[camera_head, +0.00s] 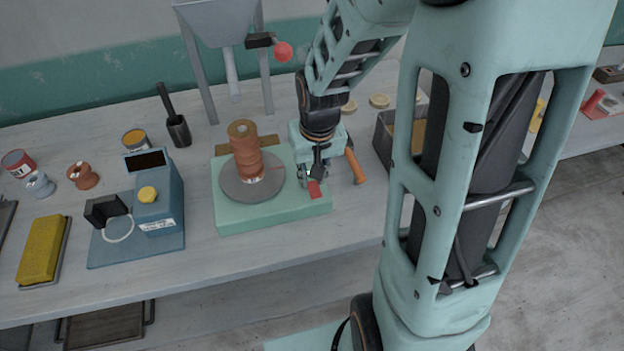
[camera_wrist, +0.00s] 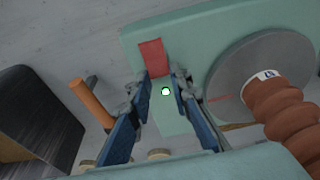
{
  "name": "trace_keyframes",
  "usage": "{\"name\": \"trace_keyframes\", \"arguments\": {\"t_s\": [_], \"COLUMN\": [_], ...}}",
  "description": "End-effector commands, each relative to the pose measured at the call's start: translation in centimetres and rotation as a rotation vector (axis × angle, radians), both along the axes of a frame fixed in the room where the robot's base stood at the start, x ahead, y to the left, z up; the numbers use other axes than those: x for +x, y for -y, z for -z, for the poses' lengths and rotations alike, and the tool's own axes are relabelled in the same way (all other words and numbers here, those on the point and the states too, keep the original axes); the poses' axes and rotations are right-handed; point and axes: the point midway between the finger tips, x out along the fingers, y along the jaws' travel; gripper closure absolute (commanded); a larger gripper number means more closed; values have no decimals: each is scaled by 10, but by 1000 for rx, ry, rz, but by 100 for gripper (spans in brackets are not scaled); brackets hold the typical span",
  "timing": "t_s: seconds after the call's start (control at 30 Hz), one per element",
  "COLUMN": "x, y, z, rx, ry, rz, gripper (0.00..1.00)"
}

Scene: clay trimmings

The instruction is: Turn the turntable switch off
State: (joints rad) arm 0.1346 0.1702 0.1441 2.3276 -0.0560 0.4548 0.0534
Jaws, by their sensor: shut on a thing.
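The turntable has a pale green base (camera_head: 290,213) and a grey disc (camera_head: 232,189), which also shows in the wrist view (camera_wrist: 228,85). A ribbed terracotta clay piece (camera_head: 247,158) stands on the disc, with a small label near its foot. The red switch (camera_head: 315,190) is on the base, right of the disc; it also shows in the wrist view (camera_wrist: 152,58). My gripper (camera_head: 312,176) is down at the switch, its fingertips (camera_wrist: 163,78) on either side of the switch's near end and shut on it. A small bright green-white dot shows between the fingers.
An orange-handled tool (camera_head: 355,166) lies close right of my gripper. A dark open box (camera_head: 383,140) stands further right. A blue device with a yellow knob (camera_head: 148,195) is left of the turntable. A hopper on legs (camera_head: 215,22) stands behind. Bare table lies in front.

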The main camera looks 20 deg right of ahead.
Motion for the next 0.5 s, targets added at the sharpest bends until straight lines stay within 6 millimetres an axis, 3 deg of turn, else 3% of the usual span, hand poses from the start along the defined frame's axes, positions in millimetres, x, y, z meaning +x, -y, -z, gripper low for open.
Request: {"name": "trace_keyframes", "arguments": {"t_s": [0.5], "x": [-6], "y": [0], "z": [-3], "rx": [0], "ry": [207], "rz": [0], "gripper": [100]}}
